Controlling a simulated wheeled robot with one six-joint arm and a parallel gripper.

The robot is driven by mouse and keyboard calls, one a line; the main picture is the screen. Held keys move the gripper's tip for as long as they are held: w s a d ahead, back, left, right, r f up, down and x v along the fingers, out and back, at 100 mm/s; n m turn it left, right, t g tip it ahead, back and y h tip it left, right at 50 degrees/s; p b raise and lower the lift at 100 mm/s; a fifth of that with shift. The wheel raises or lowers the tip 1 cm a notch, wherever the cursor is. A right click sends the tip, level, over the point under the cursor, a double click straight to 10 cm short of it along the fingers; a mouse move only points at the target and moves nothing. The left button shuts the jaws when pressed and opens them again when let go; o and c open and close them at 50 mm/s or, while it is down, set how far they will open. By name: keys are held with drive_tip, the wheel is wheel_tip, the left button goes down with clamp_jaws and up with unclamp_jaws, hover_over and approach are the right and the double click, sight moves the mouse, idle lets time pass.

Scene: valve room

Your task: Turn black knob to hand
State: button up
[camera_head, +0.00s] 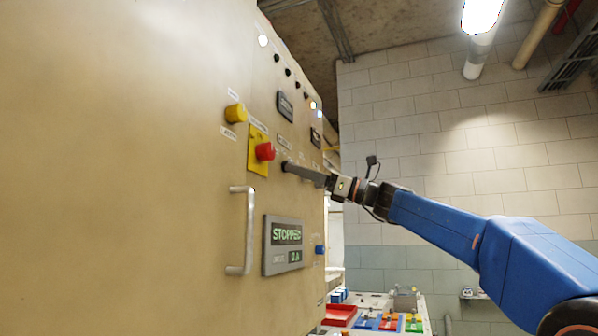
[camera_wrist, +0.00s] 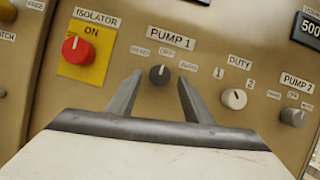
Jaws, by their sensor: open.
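The black knob (camera_wrist: 160,75) is on the beige panel under the PUMP 1 label in the wrist view. Small labels sit around it, the left one seeming to read HAND and the middle one OFF. Its pointer looks roughly upright, toward OFF. My gripper (camera_wrist: 160,90) is open, with one finger on each side of the knob in the picture and a gap on both sides. In the head view my gripper (camera_head: 291,168) reaches the panel face right of the red knob; its fingers largely hide the black knob there. I cannot tell whether they touch the panel.
The red isolator knob (camera_wrist: 76,48) on its yellow plate is to the left. A white DUTY knob (camera_wrist: 234,98) and a grey PUMP 2 knob (camera_wrist: 293,117) are to the right. A metal handle (camera_head: 240,230) and a STOPPED display (camera_head: 283,245) sit lower on the panel.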

drive_tip(key=shift+a+r, duration=0.2)
drive_tip(key=shift+a, duration=0.15)
drive_tip(key=c, duration=1.1)
drive_tip(key=shift+o, duration=0.2)
drive_tip(key=shift+w+n, duration=0.1)
drive_tip(key=shift+n, duration=0.2)
drive_tip(key=shift+w+d+r+n+g+h, duration=0.15)
drive_tip(key=shift+n+g, duration=0.75)
drive_tip(key=shift+n, duration=1)
drive_tip(key=shift+w+a+n+g+h, duration=0.1)
drive_tip(key=shift+n+g+h, duration=0.15)
drive_tip(key=shift+n+g, duration=1.15)
drive_tip(key=shift+w+d+r+n+g+h, duration=0.15)
drive_tip(key=shift+n+g, duration=0.25)
drive_tip(key=shift+n, duration=2)
drive_tip(key=shift+f, duration=0.1)
drive_tip(key=shift+a, duration=0.1)
